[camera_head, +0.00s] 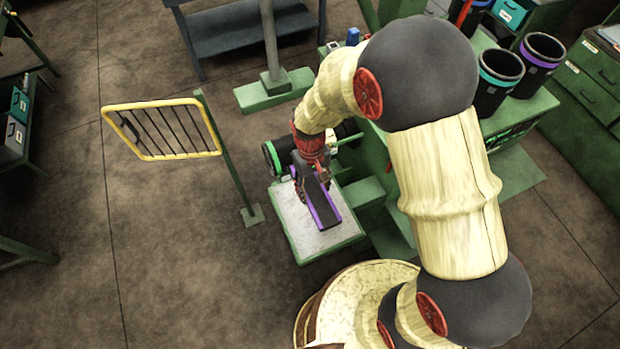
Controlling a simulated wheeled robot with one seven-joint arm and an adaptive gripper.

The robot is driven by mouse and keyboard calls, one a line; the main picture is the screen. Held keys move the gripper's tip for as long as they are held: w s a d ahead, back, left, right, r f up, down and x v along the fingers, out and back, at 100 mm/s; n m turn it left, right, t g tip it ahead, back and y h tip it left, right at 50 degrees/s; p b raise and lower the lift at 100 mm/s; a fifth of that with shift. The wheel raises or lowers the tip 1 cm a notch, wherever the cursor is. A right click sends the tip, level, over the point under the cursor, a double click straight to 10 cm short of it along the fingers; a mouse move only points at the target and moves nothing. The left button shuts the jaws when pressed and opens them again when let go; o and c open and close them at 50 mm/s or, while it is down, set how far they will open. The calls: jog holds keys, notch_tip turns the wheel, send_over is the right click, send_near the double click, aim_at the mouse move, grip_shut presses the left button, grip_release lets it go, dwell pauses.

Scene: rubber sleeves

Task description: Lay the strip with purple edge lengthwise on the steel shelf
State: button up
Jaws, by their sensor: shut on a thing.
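The strip with purple edge (321,203) is a dark band with purple along its long side. My gripper (308,176) is shut on its upper end. The strip reaches down and slightly right in the picture, over the steel shelf (296,233). The shelf is a pale grey plate in a green frame. I cannot tell whether the strip touches the shelf or hangs just above it. My fingertips are partly hidden by the wrist and the strip.
A dark roller with a green end (272,158) sits just behind the shelf. A yellow barred gate (165,132) stands to the left. Black bins with teal (499,80) and purple (541,60) bands stand on a green bench at right.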

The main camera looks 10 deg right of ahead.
jog(key=f+b, duration=0.1)
jog(key=f, duration=0.1)
jog(key=b, duration=0.3)
send_over(315, 210)
jog(key=shift+w+a+f, duration=0.1)
jog(key=shift+w+f, duration=0.05)
jog(key=shift+f, duration=1.05)
jog(key=shift+w+a+f, duration=0.1)
jog(key=shift+w+f, duration=0.05)
jog(key=shift+f, duration=1.05)
jog(key=shift+f, duration=0.1)
jog(key=shift+d+f+b, duration=0.1)
jog(key=shift+f+b, duration=1.6)
jog(key=shift+f, duration=0.5)
jog(key=o, duration=1.2)
jog(key=shift+o, duration=0.4)
